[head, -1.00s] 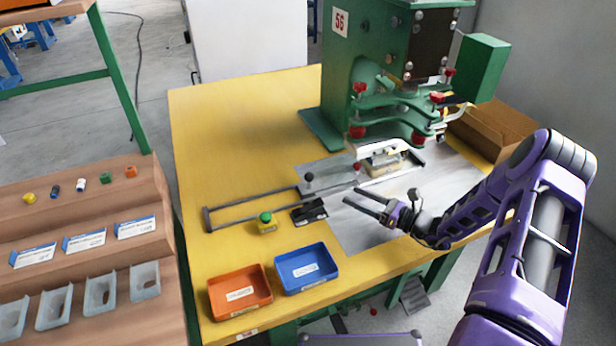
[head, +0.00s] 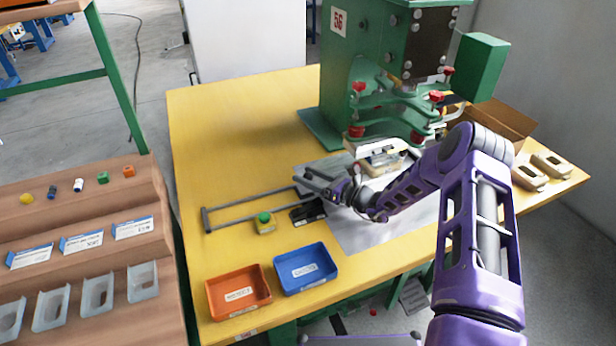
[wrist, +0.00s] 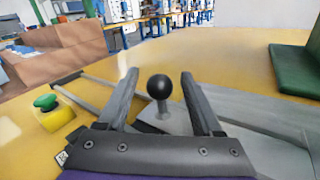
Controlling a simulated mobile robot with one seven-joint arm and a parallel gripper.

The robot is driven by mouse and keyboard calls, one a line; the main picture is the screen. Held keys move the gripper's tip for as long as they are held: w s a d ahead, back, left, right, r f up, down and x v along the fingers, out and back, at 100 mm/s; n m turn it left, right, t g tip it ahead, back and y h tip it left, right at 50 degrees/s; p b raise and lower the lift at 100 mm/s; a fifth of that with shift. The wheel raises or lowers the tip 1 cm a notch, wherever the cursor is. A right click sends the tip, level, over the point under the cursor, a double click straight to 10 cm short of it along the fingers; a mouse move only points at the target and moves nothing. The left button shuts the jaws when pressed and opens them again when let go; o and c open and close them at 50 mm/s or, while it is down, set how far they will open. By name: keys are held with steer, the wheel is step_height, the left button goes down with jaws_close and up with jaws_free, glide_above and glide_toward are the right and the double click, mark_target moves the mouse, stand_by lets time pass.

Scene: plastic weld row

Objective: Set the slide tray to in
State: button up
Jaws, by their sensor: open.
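The slide tray's black ball knob (wrist: 160,87) stands on a short stem on a grey plate in the wrist view. My gripper (wrist: 158,80) is open, with one finger on each side of the knob and a visible gap to both. In the head view my gripper (head: 312,181) hides the knob. The tray's cream fixture (head: 381,156) is in front of the green press, near its lower arms. The slide rails (head: 245,210) run out to the left over the yellow table, and that stretch is empty.
A yellow box with a green button (head: 264,223) and a small black device (head: 307,212) sit just in front of the rails. An orange bin (head: 238,292) and a blue bin (head: 305,269) are at the front edge. The green press (head: 345,90) stands behind.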

jaws_close()
stand_by(0.3)
stand_by(1.1)
